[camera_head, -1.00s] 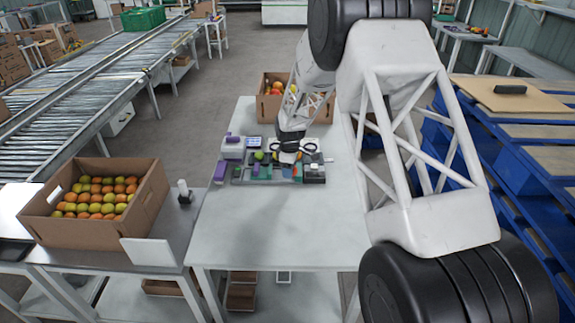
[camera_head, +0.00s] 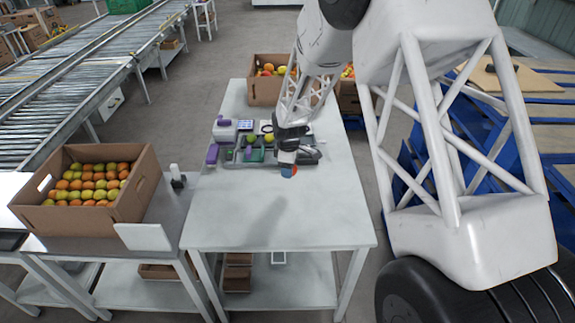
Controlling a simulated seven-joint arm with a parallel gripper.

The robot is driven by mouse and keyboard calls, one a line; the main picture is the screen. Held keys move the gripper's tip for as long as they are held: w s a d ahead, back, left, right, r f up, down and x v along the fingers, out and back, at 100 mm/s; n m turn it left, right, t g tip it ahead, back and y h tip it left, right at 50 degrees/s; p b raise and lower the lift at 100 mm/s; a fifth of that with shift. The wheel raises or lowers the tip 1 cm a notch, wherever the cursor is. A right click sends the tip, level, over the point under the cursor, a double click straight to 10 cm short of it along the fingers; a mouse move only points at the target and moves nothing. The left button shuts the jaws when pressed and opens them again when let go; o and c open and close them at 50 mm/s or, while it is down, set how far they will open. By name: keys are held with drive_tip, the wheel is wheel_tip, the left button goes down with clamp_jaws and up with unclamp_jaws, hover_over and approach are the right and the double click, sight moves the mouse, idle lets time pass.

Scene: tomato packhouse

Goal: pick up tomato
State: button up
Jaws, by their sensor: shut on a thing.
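My gripper (camera_head: 287,162) hangs over the white table, in front of the tray of small items. It is shut on a small orange-red tomato (camera_head: 291,171), of which only a little shows below the fingers. A blue patch shows beside it; I cannot tell what that is. Two yellow-green round fruits (camera_head: 251,138) are at the grey tray (camera_head: 232,160) behind the gripper. My arm hides part of the table's right side.
The white table (camera_head: 275,215) is clear in front of the gripper. A purple and white device (camera_head: 224,131) stands at the tray's left. A cardboard box of tomatoes (camera_head: 135,200) stands on the left bench. Another fruit box (camera_head: 262,92) is behind the tray.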

drive_tip(key=shift+w, duration=0.1)
idle(0.7)
drive_tip(key=w, duration=0.4)
drive_tip(key=w+d, duration=0.1)
drive_tip(key=w, duration=0.3)
drive_tip(key=w+d, duration=0.1)
drive_tip(key=w, duration=0.3)
drive_tip(key=shift+w+d+r, duration=0.1)
drive_tip(key=shift+w, duration=0.05)
hover_over(304, 141)
drive_tip(key=shift+f, duration=0.3)
drive_tip(key=shift+f, duration=0.25)
drive_tip(key=shift+f, duration=1.7)
drive_tip(key=shift+f, duration=0.6)
idle(0.4)
drive_tip(key=o, duration=0.8)
drive_tip(key=c, duration=0.3)
drive_tip(key=shift+c, duration=0.2)
